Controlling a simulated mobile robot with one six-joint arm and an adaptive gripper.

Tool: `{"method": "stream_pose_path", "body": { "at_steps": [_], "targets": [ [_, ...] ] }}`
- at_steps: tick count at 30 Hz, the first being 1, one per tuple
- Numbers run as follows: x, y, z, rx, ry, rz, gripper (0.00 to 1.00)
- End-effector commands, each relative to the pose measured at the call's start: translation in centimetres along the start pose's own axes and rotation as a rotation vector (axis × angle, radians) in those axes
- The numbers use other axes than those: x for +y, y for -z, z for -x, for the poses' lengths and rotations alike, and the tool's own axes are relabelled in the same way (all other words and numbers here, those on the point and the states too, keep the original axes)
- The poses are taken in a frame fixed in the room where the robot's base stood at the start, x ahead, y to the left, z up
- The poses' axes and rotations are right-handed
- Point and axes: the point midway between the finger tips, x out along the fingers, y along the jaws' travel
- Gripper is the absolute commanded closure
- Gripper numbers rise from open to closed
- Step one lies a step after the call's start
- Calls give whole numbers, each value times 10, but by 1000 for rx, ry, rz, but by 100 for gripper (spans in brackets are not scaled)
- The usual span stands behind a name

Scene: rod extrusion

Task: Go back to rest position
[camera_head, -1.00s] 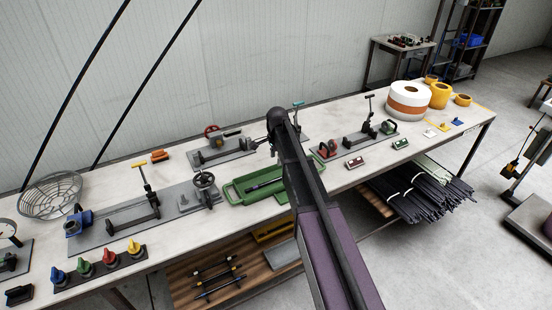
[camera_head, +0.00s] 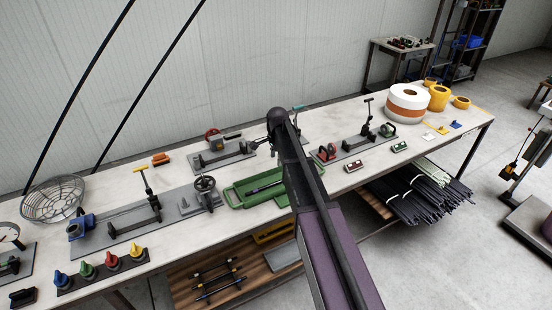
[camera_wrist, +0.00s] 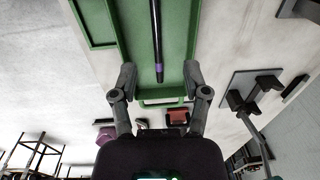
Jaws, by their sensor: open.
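My gripper (camera_wrist: 160,82) is open and empty in the wrist view. Its two fingers stand apart on either side of a dark rod (camera_wrist: 156,35) with a purple band, with a gap to the rod on both sides. The rod lies in a green tray (camera_wrist: 99,25) on the workbench. In the head view the rod (camera_head: 265,186) and the green tray (camera_head: 236,194) are in the middle of the bench, left of my dark and purple arm.
Clamp fixtures stand on the workbench (camera_head: 120,190) left, behind and right of the tray. A wire basket (camera_head: 54,198) is at the left and a white-orange roll (camera_head: 407,104) at the right. Several rods (camera_head: 420,190) lie on the shelf below.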

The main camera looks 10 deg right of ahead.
Motion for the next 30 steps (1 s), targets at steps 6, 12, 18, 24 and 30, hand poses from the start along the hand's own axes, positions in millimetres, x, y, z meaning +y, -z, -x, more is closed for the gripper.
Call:
{"method": "stream_pose_path", "body": {
  "at_steps": [6, 12, 18, 24, 30],
  "targets": [
    [0, 0, 0, 0, 0, 0, 40],
    [0, 0, 0, 0, 0, 0, 40],
    [8, -2, -1, 0, -1, 26, 40],
    [44, -12, -5, 0, -8, 162, 40],
    [102, -27, -10, -3, -19, 408, 40]
  ]
}}
